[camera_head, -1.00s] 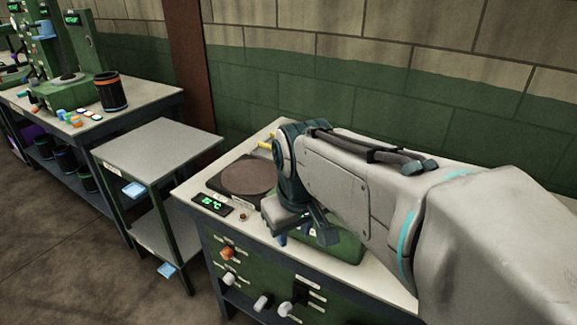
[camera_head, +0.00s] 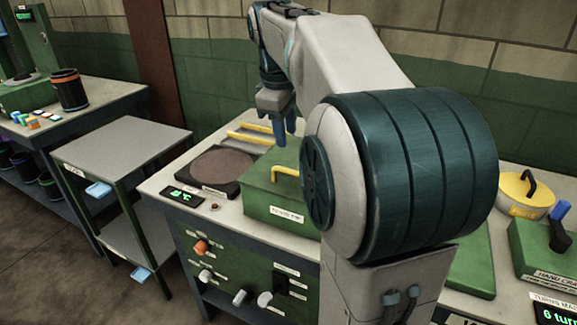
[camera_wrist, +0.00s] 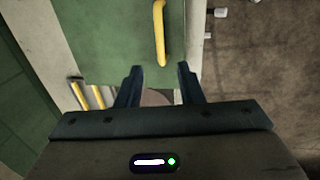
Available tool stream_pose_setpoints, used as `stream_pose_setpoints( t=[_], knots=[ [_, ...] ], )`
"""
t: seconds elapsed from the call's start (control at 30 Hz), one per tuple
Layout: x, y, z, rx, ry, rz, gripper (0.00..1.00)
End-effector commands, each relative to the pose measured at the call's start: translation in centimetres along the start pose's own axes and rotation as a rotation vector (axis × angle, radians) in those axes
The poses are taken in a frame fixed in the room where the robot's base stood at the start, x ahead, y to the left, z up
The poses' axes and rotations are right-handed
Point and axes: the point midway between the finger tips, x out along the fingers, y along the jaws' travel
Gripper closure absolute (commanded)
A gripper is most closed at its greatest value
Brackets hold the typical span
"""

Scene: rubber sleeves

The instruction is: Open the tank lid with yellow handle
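The tank is a green box (camera_head: 272,205) with a white label on its front, standing on the bench in the head view. Its flat green lid (camera_wrist: 110,40) carries a yellow bar handle (camera_head: 287,171), which also shows in the wrist view (camera_wrist: 159,35) at the top centre. The lid appears closed. My gripper (camera_head: 285,128) is above and behind the handle, apart from it. In the wrist view my gripper (camera_wrist: 159,70) has its two fingers spread with nothing between them, and the handle's near end lies just beyond the fingertips.
A dark round plate (camera_head: 222,168) sits left of the tank, with a green display (camera_head: 184,195) before it. Yellow bars (camera_head: 250,132) lie behind. A yellow-lidded pot (camera_head: 524,193) stands at the right. A grey cart (camera_head: 120,145) is at the left. My arm hides the bench's middle.

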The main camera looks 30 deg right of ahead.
Motion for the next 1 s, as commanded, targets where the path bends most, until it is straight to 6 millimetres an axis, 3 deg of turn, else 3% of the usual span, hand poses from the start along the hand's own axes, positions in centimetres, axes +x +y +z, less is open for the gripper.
stream_pose_setpoints(
  t=[0.2,0.43,0.6,0.9,0.93,1.0],
  knots=[
    [5.1,-0.1,0.1,0.002,-0.003,-0.004,0.66],
    [8.8,-0.1,0.1,0.002,-0.001,-0.002,0.66],
    [10.1,0.0,0.0,0.002,0.000,-0.001,0.66],
    [10.3,0.0,0.0,0.002,0.001,0.000,0.66],
    [10.3,0.0,0.0,0.002,0.001,0.000,0.69],
    [10.3,0.0,0.0,0.002,0.001,0.000,0.88]
  ],
)
